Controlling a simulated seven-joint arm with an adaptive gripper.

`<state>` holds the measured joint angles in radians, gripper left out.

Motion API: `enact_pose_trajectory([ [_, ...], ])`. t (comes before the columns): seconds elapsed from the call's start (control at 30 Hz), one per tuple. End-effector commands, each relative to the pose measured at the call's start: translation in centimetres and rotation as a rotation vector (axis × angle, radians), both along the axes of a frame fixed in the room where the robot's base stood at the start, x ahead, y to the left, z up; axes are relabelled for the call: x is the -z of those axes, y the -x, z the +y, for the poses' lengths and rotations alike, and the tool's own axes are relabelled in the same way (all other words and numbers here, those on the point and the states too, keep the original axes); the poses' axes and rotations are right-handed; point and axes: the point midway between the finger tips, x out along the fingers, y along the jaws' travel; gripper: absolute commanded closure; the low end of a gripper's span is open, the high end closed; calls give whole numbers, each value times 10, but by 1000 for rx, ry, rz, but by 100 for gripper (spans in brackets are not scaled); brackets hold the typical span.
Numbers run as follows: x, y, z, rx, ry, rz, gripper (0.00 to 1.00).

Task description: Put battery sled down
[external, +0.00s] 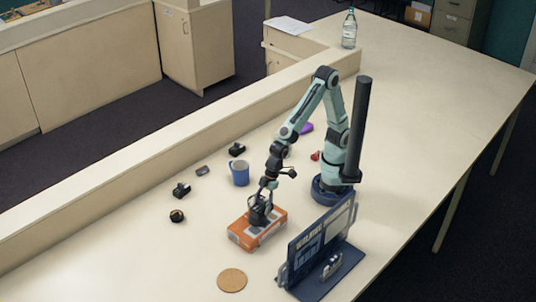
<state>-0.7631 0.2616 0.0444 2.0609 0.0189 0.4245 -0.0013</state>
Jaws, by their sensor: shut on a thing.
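My gripper (261,212) points down over the orange box (271,232) in the middle front of the table. It is shut on the battery sled, a small dark thing whose outline blends with the black fingers, so I cannot point to it separately.
A blue display board (309,252) stands right of the box. A round cork mat (232,280) lies in front. A blue mug (240,173) and several small dark parts (181,190) lie behind and left. A bottle (349,29) stands far back. The left front table is clear.

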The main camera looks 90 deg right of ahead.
Motion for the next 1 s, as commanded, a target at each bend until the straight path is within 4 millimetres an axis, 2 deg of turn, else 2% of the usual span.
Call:
enact_pose_trajectory([
  [0.1,-1,14,19,3,-2,-1,94],
  [0.33,38,12,16,10,4,3,94],
  [0.47,50,10,20,9,1,2,94],
  [0.57,59,-1,31,9,1,2,94],
  [0.83,93,-51,88,8,1,-1,94],
  [1.0,128,-68,107,8,1,1,94],
])
